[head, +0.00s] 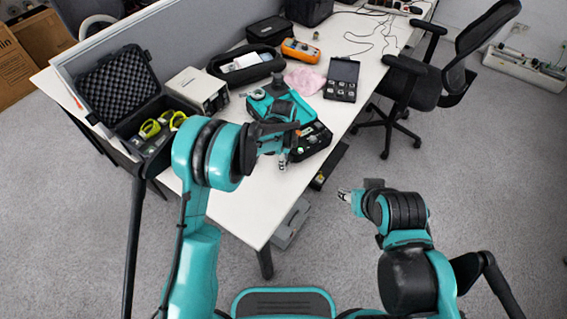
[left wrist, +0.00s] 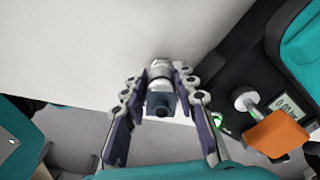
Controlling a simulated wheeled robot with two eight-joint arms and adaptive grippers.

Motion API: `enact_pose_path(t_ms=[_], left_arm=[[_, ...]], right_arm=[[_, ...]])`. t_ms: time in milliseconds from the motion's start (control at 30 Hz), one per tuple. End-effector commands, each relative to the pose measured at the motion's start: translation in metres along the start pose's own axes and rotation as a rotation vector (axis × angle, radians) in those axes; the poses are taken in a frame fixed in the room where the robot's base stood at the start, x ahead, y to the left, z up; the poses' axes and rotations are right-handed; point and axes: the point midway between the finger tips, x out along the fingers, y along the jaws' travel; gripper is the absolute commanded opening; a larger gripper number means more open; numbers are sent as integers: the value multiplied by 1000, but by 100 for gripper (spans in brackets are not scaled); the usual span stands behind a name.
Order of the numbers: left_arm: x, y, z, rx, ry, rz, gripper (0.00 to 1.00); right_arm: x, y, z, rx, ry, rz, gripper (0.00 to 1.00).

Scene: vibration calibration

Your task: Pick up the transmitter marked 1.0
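In the left wrist view, a small silvery cylinder with a dark blue-grey block (left wrist: 160,103) sits between the fingers of my left gripper (left wrist: 163,82). It looks like a transmitter; no marking on it is readable. The fingers slant inward and appear to press on its two sides. In the head view my left gripper (head: 283,158) is by the table's front right edge, in front of the teal device (head: 283,101); what it holds is too small to make out there. My right gripper (head: 344,194) is off the table over the floor; its finger opening is too small to tell.
The white table (head: 240,215) has free room at its front. An open foam-lined case (head: 118,85), a beige box (head: 198,90), an orange meter (head: 300,50) and a black case of small blocks (head: 342,80) stand on it. A black chair (head: 440,75) is right.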

Motion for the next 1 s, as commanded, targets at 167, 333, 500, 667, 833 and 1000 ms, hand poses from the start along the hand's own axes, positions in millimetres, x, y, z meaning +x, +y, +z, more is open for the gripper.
enact_pose_path(t_ms=[167, 333, 500, 667, 833, 1000], left_arm=[[0, 0, 0, 0, 0, 0, 0], [0, 0, 0, 0, 0, 0, 0], [-7, 0, 0, 0, 0, 0, 0], [-26, 0, 0, 0, 0, 0, 0], [-54, 10, -15, 5, 0, 1, 0], [-79, 34, -49, 6, 0, 0, 0]], right_arm=[[0, 0, 0, 0, 0, 0, 44], [0, 0, 0, 0, 0, 0, 44], [-3, 0, -2, 0, 0, 0, 44], [-10, 0, -7, 0, 0, 0, 44], [-21, 0, -15, 0, 0, 0, 44], [-32, 0, -22, 0, 0, 0, 44]])
